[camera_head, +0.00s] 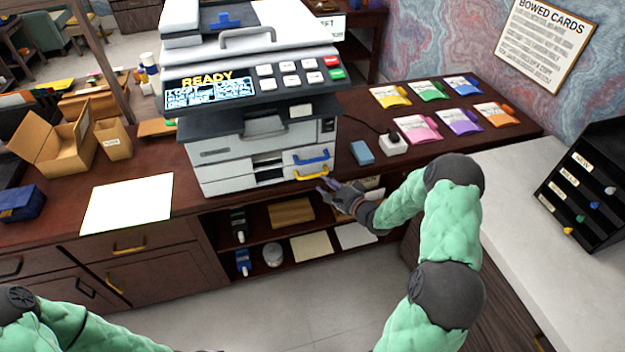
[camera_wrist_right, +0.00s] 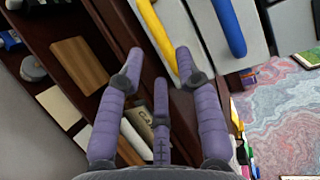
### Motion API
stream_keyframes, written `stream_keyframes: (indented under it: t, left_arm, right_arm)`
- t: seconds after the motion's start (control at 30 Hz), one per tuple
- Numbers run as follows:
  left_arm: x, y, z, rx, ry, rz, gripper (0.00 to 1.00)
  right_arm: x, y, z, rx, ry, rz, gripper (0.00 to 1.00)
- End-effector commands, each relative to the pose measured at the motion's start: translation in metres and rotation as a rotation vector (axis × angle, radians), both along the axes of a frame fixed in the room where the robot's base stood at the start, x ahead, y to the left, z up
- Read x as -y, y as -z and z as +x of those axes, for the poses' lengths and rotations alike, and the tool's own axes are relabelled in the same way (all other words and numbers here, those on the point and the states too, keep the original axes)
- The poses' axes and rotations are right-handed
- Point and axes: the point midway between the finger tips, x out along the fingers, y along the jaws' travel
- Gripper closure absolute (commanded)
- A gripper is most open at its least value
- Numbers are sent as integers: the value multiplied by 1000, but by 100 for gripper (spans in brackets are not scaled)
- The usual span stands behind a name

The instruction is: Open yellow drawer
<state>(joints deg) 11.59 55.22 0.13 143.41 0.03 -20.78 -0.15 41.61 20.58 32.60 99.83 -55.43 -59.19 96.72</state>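The copier (camera_head: 262,110) stands on the desk with its screen reading READY. Low on its front right is the yellow drawer's handle (camera_head: 311,174), under a blue handle (camera_head: 312,158). The yellow drawer looks closed. My right gripper (camera_head: 326,184) is just right of and below the yellow handle. In the right wrist view its purple fingers (camera_wrist_right: 159,60) are spread open, and the yellow handle (camera_wrist_right: 155,30) runs down toward the gap between them. I cannot tell whether they touch it.
A blue block (camera_head: 362,152) and a white plug box (camera_head: 393,143) stand right of the copier. Colored card packs (camera_head: 418,128) lie farther right. An open shelf (camera_head: 290,215) with wood and paper is below. A white sheet (camera_head: 127,203) lies left.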

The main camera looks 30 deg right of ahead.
Motion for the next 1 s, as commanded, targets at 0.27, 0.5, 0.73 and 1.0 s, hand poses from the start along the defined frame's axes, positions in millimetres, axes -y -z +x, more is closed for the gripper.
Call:
stream_keyframes:
  t: [0.27,0.5,0.73,1.0]
  left_arm:
    - [0,17,0,-1,0,0,60]
    - [0,22,0,-1,-1,0,60]
    - [0,22,0,0,0,0,60]
    - [0,22,0,0,0,0,60]
  right_arm:
    - [-9,11,46,0,-2,-1,65]
    - [-11,14,64,-2,1,0,65]
    - [-11,14,67,-2,2,0,65]
    - [-11,14,66,-2,1,0,100]
